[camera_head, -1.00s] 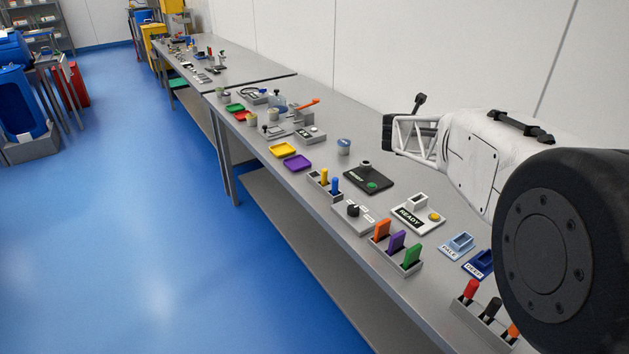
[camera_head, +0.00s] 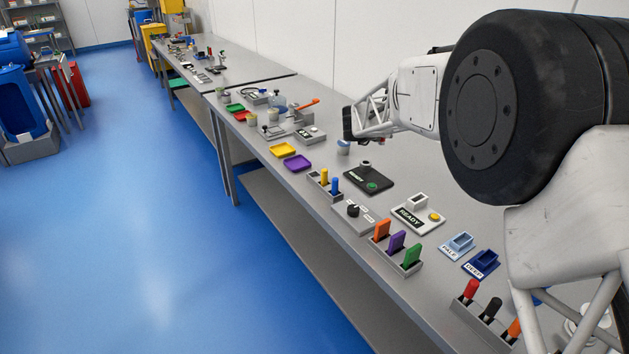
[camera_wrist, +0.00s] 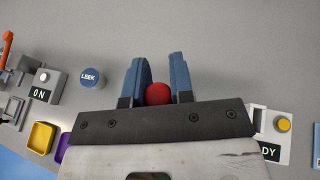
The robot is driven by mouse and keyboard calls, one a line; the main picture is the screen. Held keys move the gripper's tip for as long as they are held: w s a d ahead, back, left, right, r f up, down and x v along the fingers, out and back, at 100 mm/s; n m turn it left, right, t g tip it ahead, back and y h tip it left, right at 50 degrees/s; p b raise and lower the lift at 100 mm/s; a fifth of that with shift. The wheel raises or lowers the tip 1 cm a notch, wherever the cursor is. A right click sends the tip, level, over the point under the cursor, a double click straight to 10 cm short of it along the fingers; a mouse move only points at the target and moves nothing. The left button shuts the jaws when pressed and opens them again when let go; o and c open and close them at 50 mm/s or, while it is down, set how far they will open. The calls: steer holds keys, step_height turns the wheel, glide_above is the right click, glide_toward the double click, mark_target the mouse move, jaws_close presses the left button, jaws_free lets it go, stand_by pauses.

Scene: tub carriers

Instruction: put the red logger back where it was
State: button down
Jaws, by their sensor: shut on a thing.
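In the wrist view my gripper (camera_wrist: 160,68) has its two blue fingers shut on a red thing with a rounded end, which I take to be the red logger (camera_wrist: 157,94). Only this end shows; the rest is hidden by the gripper. It is held over a bare grey part of the bench, between the LEEK pot (camera_wrist: 92,77) and the READY box (camera_wrist: 282,124).
In the head view a black plate with a green button (camera_head: 372,186) lies behind a grey dial box (camera_head: 353,213). Pale (camera_head: 457,245) and dark blue (camera_head: 481,263) holders sit empty-looking on the bench (camera_head: 425,285). A front rack holds red (camera_head: 471,288), black and orange pegs.

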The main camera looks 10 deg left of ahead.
steer(key=s+a+f+m+g+h, duration=0.1)
steer(key=a+f+m+g+h, duration=0.1)
steer(key=a, duration=0.8)
steer(key=s+a+f+m+g+h, duration=0.1)
steer(key=a+f+m+h, duration=0.1)
steer(key=a, duration=0.9)
steer(key=shift+s+f+m+g, duration=0.2)
steer(key=shift+f+m+g, duration=0.25)
steer(key=shift+f, duration=0.35)
steer(key=shift+f, duration=0.1)
steer(key=shift+f, duration=3)
steer(key=shift+f, duration=1.9)
steer(key=shift+f, duration=0.15)
